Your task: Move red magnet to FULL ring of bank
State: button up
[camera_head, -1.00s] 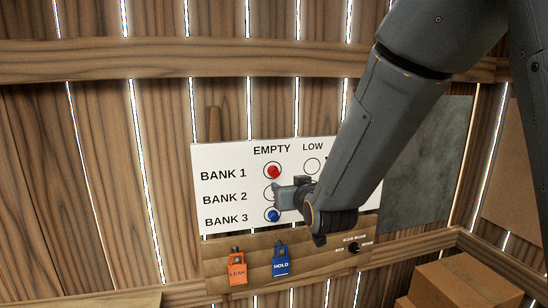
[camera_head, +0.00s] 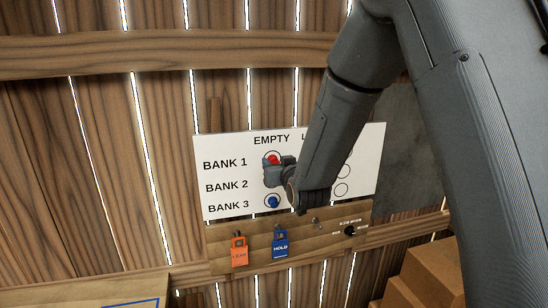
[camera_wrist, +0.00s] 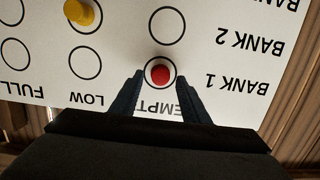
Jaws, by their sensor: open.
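The red magnet (camera_head: 273,159) sits in the EMPTY ring of the BANK 1 row on the white board (camera_head: 225,145). It also shows in the wrist view (camera_wrist: 160,75), which sees the board upside down. My gripper (camera_head: 275,172) is open, and its two fingers (camera_wrist: 160,92) point at the board on either side of the red magnet; I cannot tell whether they touch it. The FULL ring of BANK 1 (camera_wrist: 16,53) is bare in the wrist view. In the head view my arm hides the FULL column's upper part.
A yellow magnet (camera_wrist: 82,13) is on the LOW ring of BANK 2. A blue magnet (camera_head: 272,202) is on the EMPTY ring of BANK 3. An orange LEAK padlock (camera_head: 239,252) and a blue HOLD padlock (camera_head: 280,245) hang below. Cardboard boxes (camera_head: 425,275) stand at the lower right.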

jog(key=shift+w+a+f, duration=0.1)
jog(key=shift+w, duration=0.3)
jog(key=c, duration=1.1)
jog(key=shift+o, duration=0.2)
jog(key=shift+r, duration=0.2)
